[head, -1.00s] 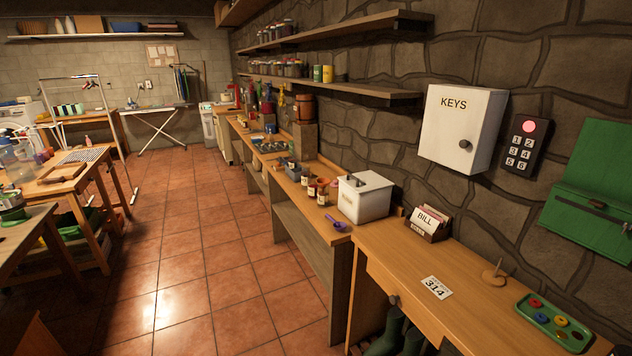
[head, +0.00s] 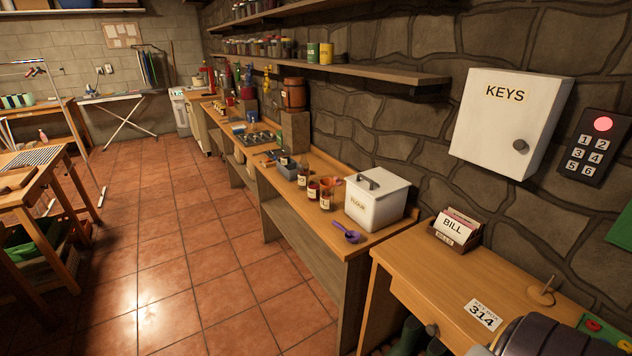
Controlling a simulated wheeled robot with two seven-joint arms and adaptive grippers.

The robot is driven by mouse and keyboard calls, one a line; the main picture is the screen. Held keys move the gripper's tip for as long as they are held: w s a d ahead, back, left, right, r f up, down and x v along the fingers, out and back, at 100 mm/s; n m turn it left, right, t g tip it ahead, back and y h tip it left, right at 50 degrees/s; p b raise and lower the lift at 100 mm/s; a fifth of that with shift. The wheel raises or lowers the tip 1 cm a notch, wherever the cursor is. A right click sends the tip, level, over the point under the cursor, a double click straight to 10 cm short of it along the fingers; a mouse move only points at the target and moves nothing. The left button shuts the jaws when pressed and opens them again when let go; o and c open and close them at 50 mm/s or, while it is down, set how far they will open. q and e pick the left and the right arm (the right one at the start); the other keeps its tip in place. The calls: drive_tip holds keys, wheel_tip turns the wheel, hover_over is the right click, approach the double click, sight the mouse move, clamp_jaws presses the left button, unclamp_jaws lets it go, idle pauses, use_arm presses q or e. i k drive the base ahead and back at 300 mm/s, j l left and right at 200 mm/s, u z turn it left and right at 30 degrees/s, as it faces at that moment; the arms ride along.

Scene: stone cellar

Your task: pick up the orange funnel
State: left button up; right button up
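A small orange shape (head: 335,181) shows behind the labelled jars on the far wooden counter, left of the white flour bin. It may be the orange funnel, but it is partly hidden and too small to be sure. A dark rounded part of my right arm shows at the bottom right corner. Neither of my grippers is in view.
The white flour bin (head: 376,201), a purple scoop (head: 347,233) and dark labelled jars (head: 326,199) stand close to the orange shape. The nearer counter (head: 430,283) holds a bill box (head: 457,228). The tiled floor (head: 180,240) left of the counters is clear.

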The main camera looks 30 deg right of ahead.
sight(327, 183)
drive_tip(key=i, duration=0.8)
drive_tip(key=i+z, duration=0.2)
drive_tip(key=i, duration=0.2)
drive_tip(key=i+j+z, duration=0.1)
drive_tip(key=i+z, duration=0.15)
drive_tip(key=i, duration=0.15)
drive_tip(key=i+z, duration=0.3)
drive_tip(key=z, duration=0.15)
drive_tip(key=i+j+z, duration=0.1)
drive_tip(key=i+z, duration=0.2)
drive_tip(key=z, duration=0.15)
drive_tip(key=i+z, duration=0.3)
drive_tip(key=i+j+z, duration=0.15)
drive_tip(key=z, duration=0.15)
drive_tip(key=i, duration=0.05)
